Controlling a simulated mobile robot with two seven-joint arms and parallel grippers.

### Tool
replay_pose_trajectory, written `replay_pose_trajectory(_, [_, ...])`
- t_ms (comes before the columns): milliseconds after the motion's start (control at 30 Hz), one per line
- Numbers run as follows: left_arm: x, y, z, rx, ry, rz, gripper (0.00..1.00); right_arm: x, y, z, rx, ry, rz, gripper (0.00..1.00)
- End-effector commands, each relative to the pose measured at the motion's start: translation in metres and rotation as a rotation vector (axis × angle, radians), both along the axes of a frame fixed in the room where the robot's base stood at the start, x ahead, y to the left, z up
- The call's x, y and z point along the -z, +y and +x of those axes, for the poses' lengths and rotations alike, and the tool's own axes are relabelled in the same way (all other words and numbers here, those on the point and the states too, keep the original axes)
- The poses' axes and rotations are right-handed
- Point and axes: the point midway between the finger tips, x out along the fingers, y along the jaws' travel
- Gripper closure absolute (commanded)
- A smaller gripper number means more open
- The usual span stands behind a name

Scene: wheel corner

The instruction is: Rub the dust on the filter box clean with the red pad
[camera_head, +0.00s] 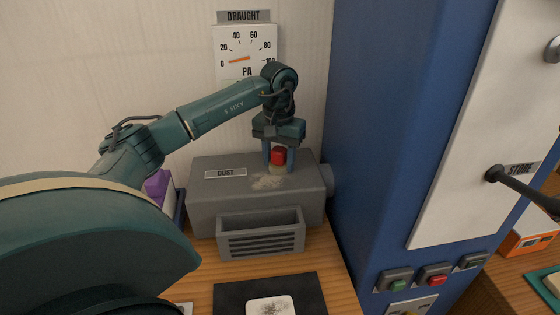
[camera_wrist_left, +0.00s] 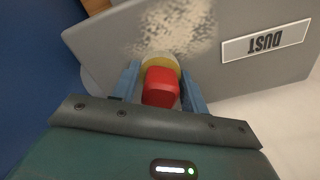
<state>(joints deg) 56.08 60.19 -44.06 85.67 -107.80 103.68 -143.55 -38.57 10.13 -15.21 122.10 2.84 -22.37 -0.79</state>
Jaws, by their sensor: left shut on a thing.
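The grey filter box (camera_head: 220,195) stands on the wooden bench and carries a DUST label (camera_head: 225,174). A pale dust patch (camera_head: 266,182) lies on its top; it also shows in the left wrist view (camera_wrist_left: 172,25). My left gripper (camera_head: 279,163) is above the box top at the patch's back edge. It is shut on the red pad (camera_head: 278,155), a red block with a yellowish underside, also in the left wrist view (camera_wrist_left: 161,87). The pad's underside is close to the box top; I cannot tell if they touch. My right gripper is not in view.
A tall blue cabinet (camera_head: 375,130) stands close on the right. A draught gauge (camera_head: 246,52) hangs on the wall behind. A slotted grey tray (camera_head: 260,238) is at the box's front. A dark mat (camera_head: 228,300) with a smudged white pad (camera_head: 272,306) lies nearer.

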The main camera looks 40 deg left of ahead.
Motion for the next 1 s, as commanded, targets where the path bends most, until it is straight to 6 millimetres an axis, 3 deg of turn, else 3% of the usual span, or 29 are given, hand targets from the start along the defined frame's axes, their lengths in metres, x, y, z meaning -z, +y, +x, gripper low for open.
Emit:
replay_pose_trajectory(433, [0.002,0.012,-0.015,0.000,0.003,0.001,0.85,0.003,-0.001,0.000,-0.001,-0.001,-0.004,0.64])
replay_pose_trajectory(1000, [-0.001,-0.018,-0.038,0.000,0.003,0.000,0.85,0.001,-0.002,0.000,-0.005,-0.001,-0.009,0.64])
